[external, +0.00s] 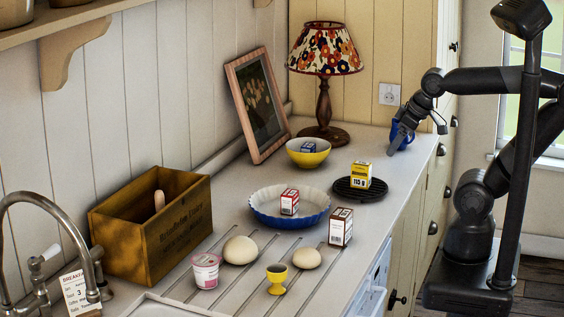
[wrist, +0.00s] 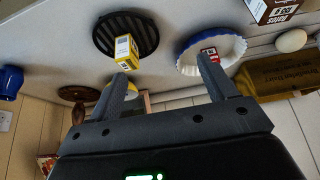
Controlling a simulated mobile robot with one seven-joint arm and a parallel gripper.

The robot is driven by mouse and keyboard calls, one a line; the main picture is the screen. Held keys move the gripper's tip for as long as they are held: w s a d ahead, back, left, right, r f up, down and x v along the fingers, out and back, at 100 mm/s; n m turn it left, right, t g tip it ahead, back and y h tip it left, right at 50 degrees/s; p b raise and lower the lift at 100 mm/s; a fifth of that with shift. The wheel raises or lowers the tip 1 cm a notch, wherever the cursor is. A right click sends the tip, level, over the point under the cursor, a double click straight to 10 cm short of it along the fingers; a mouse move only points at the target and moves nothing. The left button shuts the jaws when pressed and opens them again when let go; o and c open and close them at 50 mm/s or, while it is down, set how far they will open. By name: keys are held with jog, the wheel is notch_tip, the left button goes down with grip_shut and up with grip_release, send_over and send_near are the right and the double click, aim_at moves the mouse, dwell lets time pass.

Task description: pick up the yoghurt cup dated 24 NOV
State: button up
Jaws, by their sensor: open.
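A white and pink yoghurt cup (external: 206,272) stands upright on the ribbed drainer part of the counter, at the front left. Its date is too small to read. No other yoghurt cup shows, and none shows in the wrist view. My gripper (external: 418,138) is open and empty at the far right end of the counter, in front of a blue mug (external: 402,133), well away from the cup. In the wrist view, which looks upside down, my gripper (wrist: 163,70) shows two spread fingers with nothing held between them.
A blue dish (external: 262,219), a black trivet (external: 344,190) with a yellow box, a yellow bowl (external: 300,159) and a lamp (external: 324,90) stand farther back. A wooden crate (external: 125,245) and tap (external: 40,198) are left.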

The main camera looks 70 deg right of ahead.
jog(key=shift+o, duration=0.4)
jog(key=w+a+r+n+y, duration=0.1)
jog(key=w+a+r, duration=0.2)
jog(key=w+a, duration=0.3)
jog(key=w+a+r+n, duration=0.1)
jog(key=w+a+r, duration=0.2)
jog(key=w, duration=0.4)
jog(key=n+g+y, duration=0.1)
jog(key=n+g, duration=0.1)
jog(key=n, duration=0.2)
send_over(208, 260)
jog(key=s+d, duration=0.2)
jog(key=s, duration=0.1)
notch_tip(208, 260, down, 11)
jog(key=x, duration=1)
jog(key=shift+a+f, duration=0.1)
jog(key=shift+a, duration=0.1)
jog(key=shift+c, duration=0.4)
